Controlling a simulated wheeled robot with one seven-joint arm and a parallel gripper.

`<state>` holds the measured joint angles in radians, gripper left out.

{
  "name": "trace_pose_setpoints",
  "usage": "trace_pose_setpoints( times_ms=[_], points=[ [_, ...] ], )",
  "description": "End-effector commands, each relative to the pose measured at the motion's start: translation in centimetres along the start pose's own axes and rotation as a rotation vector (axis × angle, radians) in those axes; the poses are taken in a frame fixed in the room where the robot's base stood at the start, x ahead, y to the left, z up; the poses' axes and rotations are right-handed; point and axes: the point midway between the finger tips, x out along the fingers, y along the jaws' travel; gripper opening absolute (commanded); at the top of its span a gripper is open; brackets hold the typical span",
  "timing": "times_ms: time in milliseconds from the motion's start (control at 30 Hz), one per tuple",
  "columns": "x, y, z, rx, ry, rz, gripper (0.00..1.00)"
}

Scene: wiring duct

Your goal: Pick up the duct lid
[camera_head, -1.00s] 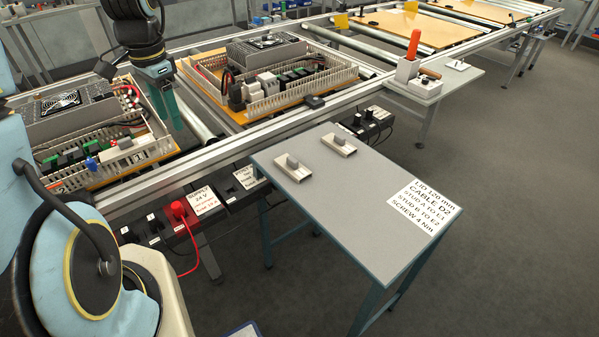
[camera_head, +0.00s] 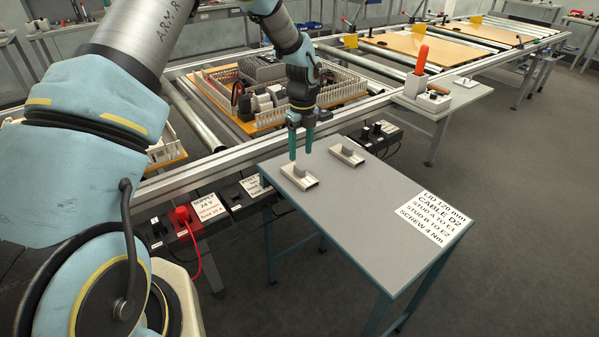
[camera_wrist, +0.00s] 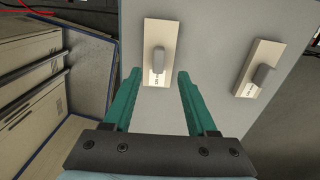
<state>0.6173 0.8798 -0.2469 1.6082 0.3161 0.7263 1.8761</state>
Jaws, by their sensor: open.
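Two beige duct lids with grey grip blocks lie on the grey side table (camera_head: 345,215). The nearer lid (camera_head: 302,183) is at the table's left end, and the other lid (camera_head: 347,160) is behind it to the right. My gripper (camera_head: 301,155) is open and empty, with green fingers pointing down just above the nearer lid. In the wrist view, one lid (camera_wrist: 149,77) lies ahead of and between the fingertips of my gripper (camera_wrist: 159,72), its block roughly centred. The other lid (camera_wrist: 252,86) lies to the right, outside the fingers. Lid label text is too small to read.
A printed sheet (camera_head: 434,217) reading "LID 120 mm, CABLE D2" lies on the table's right part. The conveyor rail (camera_head: 220,158) and a duct panel (camera_head: 345,87) stand behind. Black supply boxes (camera_head: 235,195) with a red plug hang at the left. The table's middle is clear.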

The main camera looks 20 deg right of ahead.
Motion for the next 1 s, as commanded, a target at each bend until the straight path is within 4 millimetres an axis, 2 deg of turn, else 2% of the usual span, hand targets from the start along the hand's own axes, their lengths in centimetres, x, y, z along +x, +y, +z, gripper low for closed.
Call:
trace_pose_setpoints(
  times_ms=[167,467,733,767,1000],
  points=[
    [1.1,0.1,-0.1,0.000,0.001,0.002,0.57],
    [5.1,0.2,-0.1,0.000,0.001,0.002,0.57],
    [5.6,0.2,0.0,-0.001,-0.001,-0.001,0.57],
    [5.6,0.2,0.0,-0.001,-0.001,-0.001,0.56],
    [5.5,0.2,0.0,-0.001,-0.001,-0.001,0.29]
  ],
)
